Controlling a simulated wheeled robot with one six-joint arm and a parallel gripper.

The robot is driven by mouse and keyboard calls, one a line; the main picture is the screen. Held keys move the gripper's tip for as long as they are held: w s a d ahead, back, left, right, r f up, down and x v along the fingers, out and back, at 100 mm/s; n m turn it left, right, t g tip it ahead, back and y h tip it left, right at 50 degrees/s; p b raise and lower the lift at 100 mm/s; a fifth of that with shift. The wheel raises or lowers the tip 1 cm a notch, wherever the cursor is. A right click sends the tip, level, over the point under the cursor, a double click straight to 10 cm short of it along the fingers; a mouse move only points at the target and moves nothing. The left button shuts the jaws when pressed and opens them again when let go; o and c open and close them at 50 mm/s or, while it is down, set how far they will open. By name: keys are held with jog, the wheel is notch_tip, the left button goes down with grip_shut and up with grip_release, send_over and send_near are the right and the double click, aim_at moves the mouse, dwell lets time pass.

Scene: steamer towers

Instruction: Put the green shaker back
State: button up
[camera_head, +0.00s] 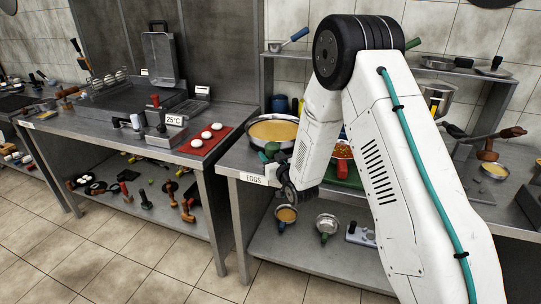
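My arm crosses the middle and right of the view and bends down to my gripper (278,172), which is at the front edge of the middle counter, beside the EGGS label. The gripper is small, dark and partly hidden, so its opening is unclear. A dark green object (269,152) shows at the gripper, just in front of the large pan; it may be the green shaker. I cannot tell whether it is held or only beside the fingers. A red-topped item (341,167) stands by a green tray (352,181), partly hidden by my arm.
A large pan (274,131) of yellow liquid sits on the counter (229,160). Small pans (327,224) lie on the shelf below. A wall shelf (462,70) runs behind. The grill station at left has a red egg tray (206,150). Floor in front is clear.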

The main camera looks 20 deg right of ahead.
jog(key=shift+f, duration=0.2)
jog(key=o, duration=1.5)
jog(key=shift+c, duration=0.2)
jog(key=shift+s+d, duration=0.2)
jog(key=shift+s, duration=1.1)
jog(key=shift+s+d, duration=0.2)
jog(key=shift+s, duration=1.05)
jog(key=shift+s+d, duration=0.2)
jog(key=shift+s, duration=1.1)
jog(key=shift+s, duration=0.1)
jog(key=shift+s+d, duration=0.2)
jog(key=shift+s, duration=0.85)
jog(key=shift+s+d, duration=0.15)
jog(key=shift+s, duration=0.9)
